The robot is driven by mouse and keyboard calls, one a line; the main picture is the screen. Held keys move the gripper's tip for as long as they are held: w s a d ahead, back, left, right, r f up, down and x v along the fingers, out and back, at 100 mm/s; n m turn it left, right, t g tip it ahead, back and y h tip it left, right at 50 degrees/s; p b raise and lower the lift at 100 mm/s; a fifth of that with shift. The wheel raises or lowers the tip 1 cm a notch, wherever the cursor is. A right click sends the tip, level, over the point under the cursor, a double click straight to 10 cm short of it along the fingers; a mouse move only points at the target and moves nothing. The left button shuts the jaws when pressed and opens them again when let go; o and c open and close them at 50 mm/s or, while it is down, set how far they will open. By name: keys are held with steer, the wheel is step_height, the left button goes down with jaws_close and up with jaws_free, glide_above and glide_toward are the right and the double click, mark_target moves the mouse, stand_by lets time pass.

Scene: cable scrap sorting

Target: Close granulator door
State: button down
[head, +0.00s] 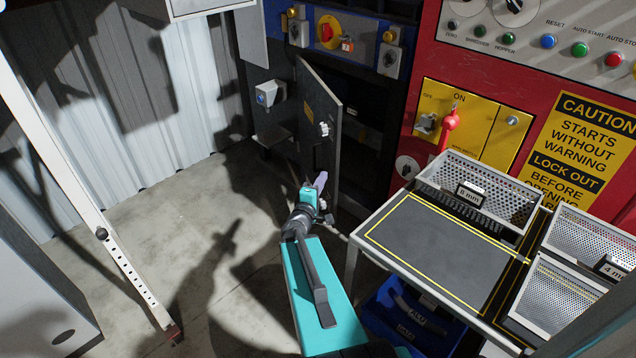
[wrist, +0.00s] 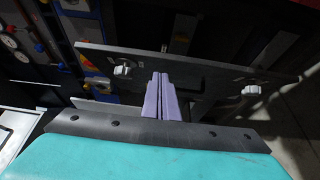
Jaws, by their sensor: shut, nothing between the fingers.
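The granulator door (head: 322,105) is a dark grey panel standing open, swung out from a dark opening (head: 372,100) in the machine. A pale knob shows on its face. In the wrist view the door (wrist: 205,78) crosses the picture as a tilted panel with a knob (wrist: 124,69) at left and another knob (wrist: 251,90) at right. My gripper (head: 321,178) is at the lower part of the door, its purple fingers together with nothing between them. In the wrist view the fingertips (wrist: 160,76) overlap the door between the two knobs; I cannot tell whether they touch it.
A table (head: 430,250) with perforated screen trays (head: 485,185) stands right of my arm. A blue bin (head: 400,315) sits beneath it. A red control panel (head: 430,60) with a yellow plate is behind. A white post (head: 75,170) stands at left; the floor (head: 190,220) between is clear.

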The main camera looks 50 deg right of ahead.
steer(key=shift+p+v, duration=1.85)
steer(key=shift+p, duration=0.4)
steer(key=shift+f, duration=0.1)
steer(key=s+a+f+m+g+y, duration=0.2)
steer(key=s+a+f+g+y, duration=0.25)
steer(key=a+f, duration=0.65)
steer(key=s+a+f+m+g+y, duration=0.35)
steer(key=s+a+f, duration=0.25)
steer(key=a+f, duration=0.5)
steer(key=s+a+f+g+y, duration=0.2)
steer(key=s+a+f+y, duration=0.2)
steer(key=a, duration=0.8)
steer(key=s+a+f+n+g+y, duration=0.1)
steer(key=s+a+f+y, duration=0.3)
steer(key=a, duration=0.9)
steer(key=shift+s+a+f+g+y, duration=0.15)
steer(key=shift+s+f+g+y, duration=0.2)
steer(key=shift+s, duration=0.55)
steer(key=shift+s, duration=0.15)
